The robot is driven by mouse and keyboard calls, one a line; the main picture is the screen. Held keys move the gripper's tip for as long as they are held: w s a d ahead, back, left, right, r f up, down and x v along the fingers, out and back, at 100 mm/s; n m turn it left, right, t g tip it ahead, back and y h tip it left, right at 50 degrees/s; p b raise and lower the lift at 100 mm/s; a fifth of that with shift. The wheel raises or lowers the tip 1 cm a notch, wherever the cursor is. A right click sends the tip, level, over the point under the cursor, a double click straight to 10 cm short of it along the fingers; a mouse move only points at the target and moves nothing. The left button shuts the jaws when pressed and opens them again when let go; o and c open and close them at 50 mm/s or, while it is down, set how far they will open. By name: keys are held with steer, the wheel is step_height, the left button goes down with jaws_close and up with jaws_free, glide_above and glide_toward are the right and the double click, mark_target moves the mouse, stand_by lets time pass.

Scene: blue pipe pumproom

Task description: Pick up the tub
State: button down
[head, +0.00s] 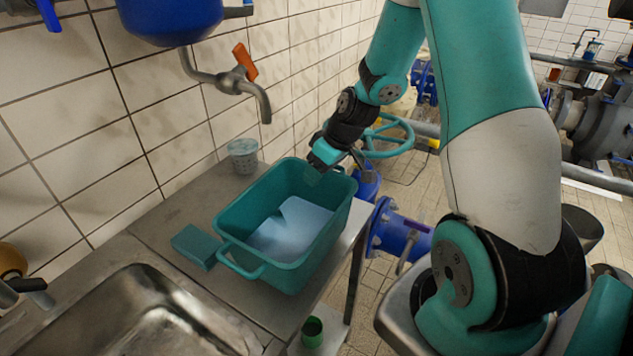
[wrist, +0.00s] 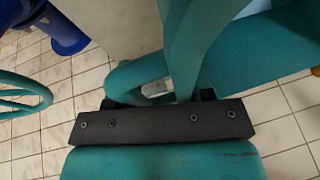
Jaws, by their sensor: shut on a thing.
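The tub (head: 232,222) is a teal rectangular basin with a loop handle on its near end. It stands on the metal counter (head: 170,220), and a pale, light-coloured area shows inside it. My gripper (head: 318,160) is at the tub's far end, at rim height. In the wrist view the tub's teal rim and handle (wrist: 122,82) lie at the gripper (wrist: 160,100), which is shut on the tub there. The fingertips are mostly hidden behind the dark gripper bar.
A teal block (head: 196,246) and a clear cup (head: 243,156) stand beside the tub. A tap (head: 240,80) hangs above from the tiled wall. A metal sink (head: 140,315) is at the front left. Blue pipes (head: 400,232) and a teal handwheel (head: 388,137) are right of the counter.

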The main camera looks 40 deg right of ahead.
steer(key=shift+f, duration=1.5)
steer(key=shift+c, duration=2.4)
jaws_free()
